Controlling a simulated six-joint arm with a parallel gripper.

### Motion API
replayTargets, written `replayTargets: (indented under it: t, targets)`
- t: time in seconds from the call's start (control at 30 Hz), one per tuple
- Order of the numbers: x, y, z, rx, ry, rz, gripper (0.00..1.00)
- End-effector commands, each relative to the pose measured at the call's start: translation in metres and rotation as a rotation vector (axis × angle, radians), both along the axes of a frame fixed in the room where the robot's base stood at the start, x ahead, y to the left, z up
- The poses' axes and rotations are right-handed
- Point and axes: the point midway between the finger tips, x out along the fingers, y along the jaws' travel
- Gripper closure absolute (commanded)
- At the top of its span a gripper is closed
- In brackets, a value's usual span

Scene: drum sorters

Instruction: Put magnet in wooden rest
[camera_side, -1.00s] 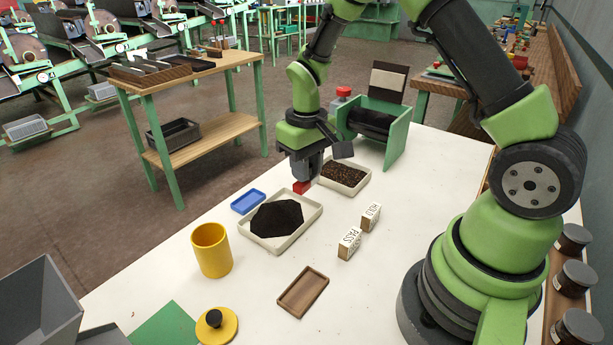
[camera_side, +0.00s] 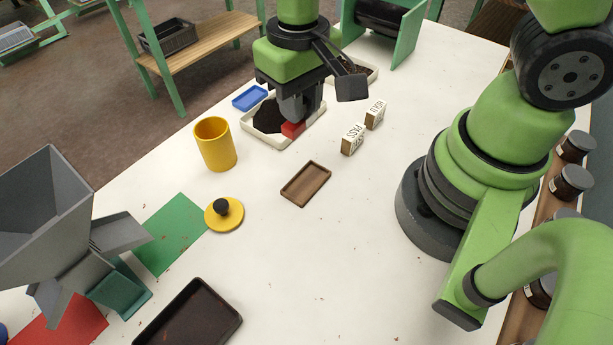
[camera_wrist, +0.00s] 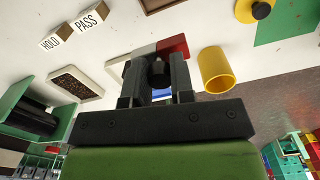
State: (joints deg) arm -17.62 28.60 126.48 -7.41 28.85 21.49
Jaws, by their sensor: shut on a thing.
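The magnet is a red block (camera_side: 292,129) at the tips of my gripper (camera_side: 294,118), which is shut on it. In the side view it shows in front of the near right part of the white tray of black powder. In the wrist view the red magnet (camera_wrist: 174,46) shows beyond the fingertips (camera_wrist: 160,62). The fingers hide part of it. The wooden rest (camera_side: 306,184) is a shallow brown tray lying empty on the white table, nearer the camera than my gripper. Its edge shows at the top of the wrist view (camera_wrist: 160,5).
The white tray (camera_side: 270,142) of black powder lies below my gripper. A yellow cup (camera_side: 215,150) and a yellow lid (camera_side: 224,215) stand left of the rest. PASS (camera_side: 353,139) and HOLD (camera_side: 375,114) blocks stand to the right. Table in front of the rest is clear.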

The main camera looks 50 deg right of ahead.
Motion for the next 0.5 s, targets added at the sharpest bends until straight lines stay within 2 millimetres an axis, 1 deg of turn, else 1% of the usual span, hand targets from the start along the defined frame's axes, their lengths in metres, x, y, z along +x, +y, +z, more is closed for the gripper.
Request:
replayTargets:
  t: [0.03,0.1,0.17,0.27,0.3,0.4,0.5]
  targets:
    - [-0.009,0.008,0.002,0.001,-0.001,0.009,1.00]
    - [-0.018,0.014,0.003,0.000,0.000,0.004,1.00]
    - [-0.023,0.017,0.000,0.000,0.001,0.001,1.00]
    - [-0.027,0.019,-0.013,-0.002,0.005,-0.001,1.00]
    - [-0.027,0.019,-0.021,-0.003,0.008,-0.002,1.00]
    - [-0.027,0.019,-0.039,-0.003,0.008,-0.003,1.00]
    - [-0.026,0.019,-0.052,-0.001,0.005,-0.004,1.00]
